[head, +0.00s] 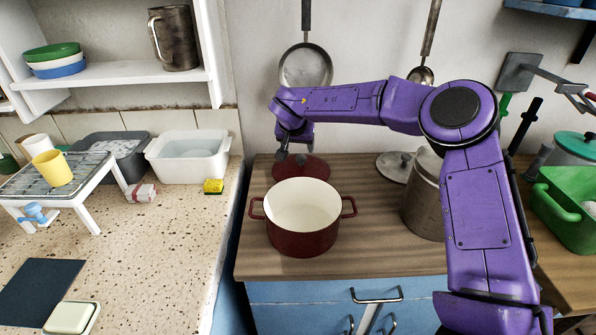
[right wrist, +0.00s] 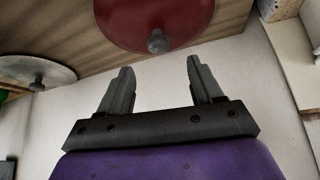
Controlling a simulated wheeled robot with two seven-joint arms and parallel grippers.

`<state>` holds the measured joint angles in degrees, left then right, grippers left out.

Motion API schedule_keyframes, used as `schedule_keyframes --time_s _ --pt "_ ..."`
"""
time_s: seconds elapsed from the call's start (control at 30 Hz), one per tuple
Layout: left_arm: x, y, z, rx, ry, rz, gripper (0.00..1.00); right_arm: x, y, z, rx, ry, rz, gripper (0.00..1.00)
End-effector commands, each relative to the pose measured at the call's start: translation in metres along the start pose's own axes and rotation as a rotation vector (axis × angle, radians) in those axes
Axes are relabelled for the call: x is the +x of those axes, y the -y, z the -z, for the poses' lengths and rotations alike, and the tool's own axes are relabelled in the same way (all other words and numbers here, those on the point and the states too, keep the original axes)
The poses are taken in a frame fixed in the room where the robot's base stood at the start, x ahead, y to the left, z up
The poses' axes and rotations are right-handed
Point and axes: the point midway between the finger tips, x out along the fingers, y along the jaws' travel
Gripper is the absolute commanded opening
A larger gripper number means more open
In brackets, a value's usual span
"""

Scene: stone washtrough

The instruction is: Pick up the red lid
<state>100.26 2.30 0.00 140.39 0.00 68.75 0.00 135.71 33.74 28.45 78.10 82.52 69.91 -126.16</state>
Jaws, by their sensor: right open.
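The red lid (head: 301,168) lies on the wooden counter behind the red pot (head: 303,216), with its near edge hidden by the pot. In the right wrist view the red lid (right wrist: 152,18) shows at the top, with a dark grey round knob (right wrist: 158,42) on it. My right gripper (head: 283,153) is above the lid's left side in the head view. In the right wrist view its two fingers (right wrist: 160,78) are apart with nothing between them, and the knob shows beyond the fingertips. My left gripper is not in view.
A grey lid (head: 393,165) and a tall metal pot (head: 425,200) stand to the right of the red pot. A pan (head: 306,68) and a ladle (head: 421,75) hang on the wall behind. A white basin (head: 188,157) is at the left.

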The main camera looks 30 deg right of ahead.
Motion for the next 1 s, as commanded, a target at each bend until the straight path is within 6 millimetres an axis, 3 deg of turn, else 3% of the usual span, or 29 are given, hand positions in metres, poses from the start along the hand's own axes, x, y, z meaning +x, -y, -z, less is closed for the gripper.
schedule_keyframes --time_s 0.4,0.67,0.7,0.9,1.0 --pt "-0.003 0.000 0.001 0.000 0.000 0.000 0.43 0.063 0.001 -0.005 -0.001 0.000 -0.001 0.65" --pt "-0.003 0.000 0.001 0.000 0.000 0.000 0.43 0.070 0.002 -0.005 -0.002 -0.001 0.002 0.65" --pt "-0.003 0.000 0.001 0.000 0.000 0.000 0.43 0.069 0.002 -0.005 -0.002 -0.001 0.002 0.62" --pt "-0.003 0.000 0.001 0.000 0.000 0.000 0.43 0.069 0.003 -0.005 -0.002 -0.001 0.002 0.00" --pt "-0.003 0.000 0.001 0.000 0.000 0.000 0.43 0.069 0.003 -0.005 -0.002 -0.002 0.003 0.00"
